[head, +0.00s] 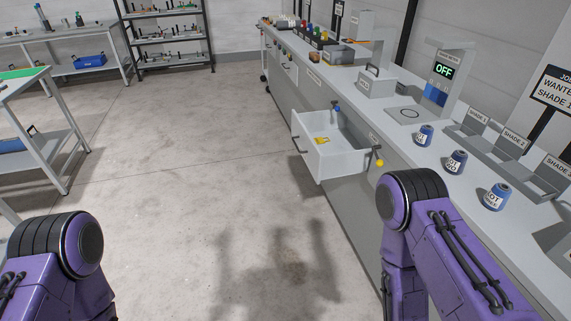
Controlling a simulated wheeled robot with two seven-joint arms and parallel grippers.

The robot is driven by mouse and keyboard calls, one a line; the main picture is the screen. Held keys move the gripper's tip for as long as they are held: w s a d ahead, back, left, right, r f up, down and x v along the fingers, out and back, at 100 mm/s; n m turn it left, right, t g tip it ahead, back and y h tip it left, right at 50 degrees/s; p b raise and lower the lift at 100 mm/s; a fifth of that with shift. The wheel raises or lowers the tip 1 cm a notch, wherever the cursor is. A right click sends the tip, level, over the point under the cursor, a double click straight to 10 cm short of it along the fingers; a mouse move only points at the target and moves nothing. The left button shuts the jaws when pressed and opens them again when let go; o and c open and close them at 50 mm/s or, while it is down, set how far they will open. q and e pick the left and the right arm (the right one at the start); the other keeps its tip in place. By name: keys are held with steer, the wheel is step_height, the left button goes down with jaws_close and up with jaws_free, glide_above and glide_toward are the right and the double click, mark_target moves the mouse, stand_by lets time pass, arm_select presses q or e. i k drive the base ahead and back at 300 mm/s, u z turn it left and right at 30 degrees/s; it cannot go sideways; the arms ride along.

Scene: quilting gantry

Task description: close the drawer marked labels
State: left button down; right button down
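A white drawer (345,163) stands pulled out from the long grey counter, right of the middle of the head view. Its front panel faces left and carries a dark handle (298,145). A small yellow item (322,140) lies inside it. I cannot read any marking on its front, so I cannot tell from this view whether it is the labels drawer. Both my purple arms show at the lower corners, but neither gripper is in view.
A blue-knobbed lever (336,107) and a yellow-knobbed lever (379,162) stick out beside the open drawer. Blue thread pots (456,162) and grey shade trays (492,140) stand on the counter (400,130). The floor (190,150) left of the drawer is clear.

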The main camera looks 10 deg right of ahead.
mark_target(331, 140)
steer(key=z, duration=0.3)
steer(key=i, duration=0.65)
steer(key=z, duration=0.8)
steer(key=i, duration=0.25)
steer(key=z, duration=0.4)
